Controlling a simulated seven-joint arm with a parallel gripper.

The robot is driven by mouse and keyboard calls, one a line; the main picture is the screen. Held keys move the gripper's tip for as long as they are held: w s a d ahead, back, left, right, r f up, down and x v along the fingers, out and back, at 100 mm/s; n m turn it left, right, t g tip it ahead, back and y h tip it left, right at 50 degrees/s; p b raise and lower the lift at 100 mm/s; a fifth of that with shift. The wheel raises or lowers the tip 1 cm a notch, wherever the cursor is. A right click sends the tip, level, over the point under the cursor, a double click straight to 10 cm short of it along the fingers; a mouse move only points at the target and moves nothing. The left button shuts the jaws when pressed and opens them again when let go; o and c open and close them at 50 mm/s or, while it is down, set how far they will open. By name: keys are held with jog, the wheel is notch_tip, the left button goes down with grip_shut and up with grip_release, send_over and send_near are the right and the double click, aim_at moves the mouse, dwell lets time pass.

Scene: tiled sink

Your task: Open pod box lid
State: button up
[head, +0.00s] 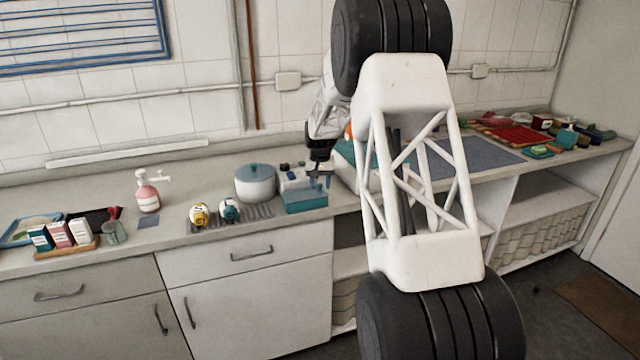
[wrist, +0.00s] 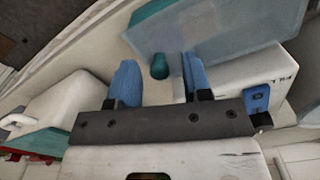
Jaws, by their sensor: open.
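A teal box (head: 305,200) stands near the counter's front edge, left of my arm, and looks like the pod box. My gripper (head: 319,180) is just above and behind it, pointing down. In the wrist view a box with a translucent blue-grey top (wrist: 225,32) and teal edge lies beyond my fingers; it appears to be the same box, with its lid down. My two blue fingers (wrist: 160,75) are apart there. A small dark teal cylinder (wrist: 160,66) shows between them, and I cannot tell whether they touch it. The lid's hinge and catch cannot be made out.
A grey pot with a teal lid (head: 255,182) stands left of the box. White blocks (wrist: 240,83) flank my fingers in the wrist view. My white arm link hides part of the counter.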

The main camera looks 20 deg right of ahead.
aim_at(284, 197)
grip_shut()
jog(key=a, duration=1.3)
jog(key=shift+r, duration=0.1)
grip_release()
jog(key=shift+r, duration=0.1)
notch_tip(284, 197, up, 8)
jog(key=shift+f, duration=0.25)
dwell(0.4)
